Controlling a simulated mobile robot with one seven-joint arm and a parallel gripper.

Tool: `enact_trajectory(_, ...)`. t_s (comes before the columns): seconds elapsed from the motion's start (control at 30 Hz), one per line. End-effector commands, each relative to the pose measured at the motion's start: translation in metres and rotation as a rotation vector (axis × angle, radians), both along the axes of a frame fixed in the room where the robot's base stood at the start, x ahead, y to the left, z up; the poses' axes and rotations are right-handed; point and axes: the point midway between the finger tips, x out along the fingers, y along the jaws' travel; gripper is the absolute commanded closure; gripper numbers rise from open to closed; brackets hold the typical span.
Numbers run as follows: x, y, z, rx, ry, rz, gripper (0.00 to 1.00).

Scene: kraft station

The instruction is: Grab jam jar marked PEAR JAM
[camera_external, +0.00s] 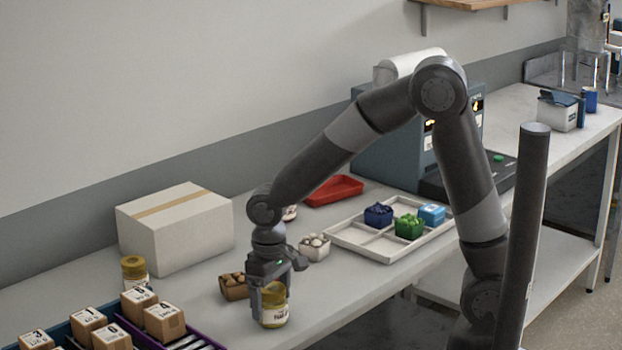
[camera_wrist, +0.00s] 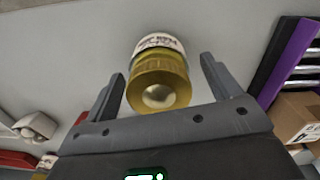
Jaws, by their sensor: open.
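A jam jar (camera_external: 274,317) with a gold lid and pale label stands near the front edge of the table. In the wrist view the jar (camera_wrist: 158,72) sits between the two fingers, lid towards me, with gaps on both sides. Its label print is too small to read surely. My gripper (camera_external: 272,284) is open and points down around the upper part of this jar; it also shows in the wrist view (camera_wrist: 162,68). A second gold-lidded jar (camera_external: 134,272) stands at the left by the cardboard box, its label not readable.
A brown punnet (camera_external: 234,287) stands just left of my gripper, and a white punnet (camera_external: 314,247) stands behind it. A large box (camera_external: 176,228), small cartons (camera_external: 165,322), a red tray (camera_external: 333,190) and a divided tray (camera_external: 362,242) stand around. The table front right of the jar is clear.

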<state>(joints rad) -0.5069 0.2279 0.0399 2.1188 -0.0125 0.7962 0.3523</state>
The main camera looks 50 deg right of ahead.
Motion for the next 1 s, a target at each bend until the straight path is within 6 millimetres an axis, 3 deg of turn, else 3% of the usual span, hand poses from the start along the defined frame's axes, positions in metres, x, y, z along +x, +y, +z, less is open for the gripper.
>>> enact_trajectory(0.33, 0.0, 0.0001, -0.0074, 0.0, -0.001, 0.001, 0.19)
enact_trajectory(1.0, 0.0001, 0.0001, -0.0071, 0.0, -0.001, 0.001, 0.74)
